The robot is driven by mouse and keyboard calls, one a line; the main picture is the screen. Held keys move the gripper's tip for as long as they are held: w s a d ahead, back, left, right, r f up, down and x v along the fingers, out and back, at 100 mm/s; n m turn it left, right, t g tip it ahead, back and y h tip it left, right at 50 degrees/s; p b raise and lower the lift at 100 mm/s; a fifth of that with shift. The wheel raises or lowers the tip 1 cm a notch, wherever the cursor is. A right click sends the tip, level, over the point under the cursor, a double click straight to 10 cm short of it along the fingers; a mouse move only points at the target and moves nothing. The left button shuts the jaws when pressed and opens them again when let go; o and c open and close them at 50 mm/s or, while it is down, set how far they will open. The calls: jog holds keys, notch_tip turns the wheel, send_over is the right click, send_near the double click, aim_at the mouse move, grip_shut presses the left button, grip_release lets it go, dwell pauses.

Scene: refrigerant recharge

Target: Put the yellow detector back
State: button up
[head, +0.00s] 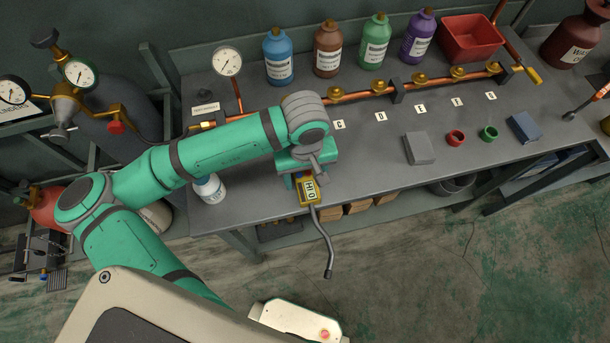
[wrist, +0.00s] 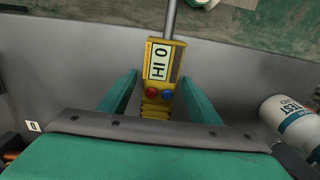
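The yellow detector (head: 310,191) is at the front edge of the grey bench, below my wrist. Its bent metal probe (head: 326,248) reaches out past the edge over the floor. In the wrist view the detector (wrist: 160,75) shows a white display, a red button and a blue button. My gripper (wrist: 160,78) points down at it, with one green finger on each side of the body. The fingers look open, without a clear grip. Whether the detector rests on the bench is hidden.
A white bottle (head: 208,188) stands left of my gripper. A copper manifold (head: 370,92) with valves runs along the bench, with coloured bottles behind. A grey block (head: 419,148), red ring (head: 456,138), green ring (head: 489,133) and blue block (head: 524,127) lie right. Bench between gripper and grey block is clear.

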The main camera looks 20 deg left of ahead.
notch_tip(320, 180, up, 12)
jog(key=shift+r, duration=0.25)
dwell(0.4)
dwell(0.5)
